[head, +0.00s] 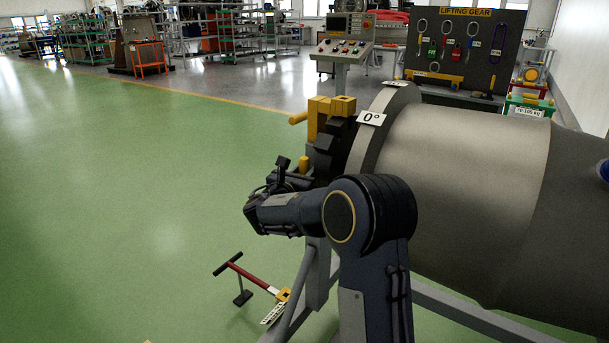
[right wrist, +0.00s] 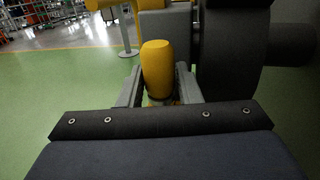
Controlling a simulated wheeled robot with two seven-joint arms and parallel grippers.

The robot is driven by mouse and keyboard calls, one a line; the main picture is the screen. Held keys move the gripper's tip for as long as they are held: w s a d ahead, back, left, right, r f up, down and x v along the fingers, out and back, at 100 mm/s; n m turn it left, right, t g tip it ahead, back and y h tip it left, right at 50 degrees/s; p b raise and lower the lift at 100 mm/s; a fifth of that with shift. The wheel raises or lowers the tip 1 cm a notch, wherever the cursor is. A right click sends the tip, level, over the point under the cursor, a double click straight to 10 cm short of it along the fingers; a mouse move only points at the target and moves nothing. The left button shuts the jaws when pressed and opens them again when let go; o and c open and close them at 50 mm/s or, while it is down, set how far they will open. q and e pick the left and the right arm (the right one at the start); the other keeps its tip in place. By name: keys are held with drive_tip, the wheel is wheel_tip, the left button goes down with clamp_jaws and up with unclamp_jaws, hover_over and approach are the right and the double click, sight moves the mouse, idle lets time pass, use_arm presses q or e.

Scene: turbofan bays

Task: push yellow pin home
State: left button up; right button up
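The yellow pin (right wrist: 158,68) is a rounded upright cylinder in the middle of the right wrist view. Its top also shows in the head view (head: 304,164), beside the dark toothed rim of the big grey casing (head: 460,150). My right gripper (right wrist: 160,86) has a finger close against each side of the pin and appears shut on it; the pin's lower end is hidden behind the gripper body. In the head view my right arm hides most of this gripper. My left gripper is not in view.
A yellow bracket with a side handle (head: 328,116) sits on the rim above the pin. A red-handled T-shaped tool (head: 250,274) stands low on the left. A control console (head: 343,48) and a lifting-gear board (head: 465,50) stand behind.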

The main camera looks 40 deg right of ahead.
drive_tip(key=shift+w+d, duration=0.15)
drive_tip(key=shift+d, duration=0.1)
clamp_jaws()
drive_tip(key=shift+r, duration=0.1)
wheel_tip(320, 180, up, 18)
drive_tip(key=p, duration=0.5)
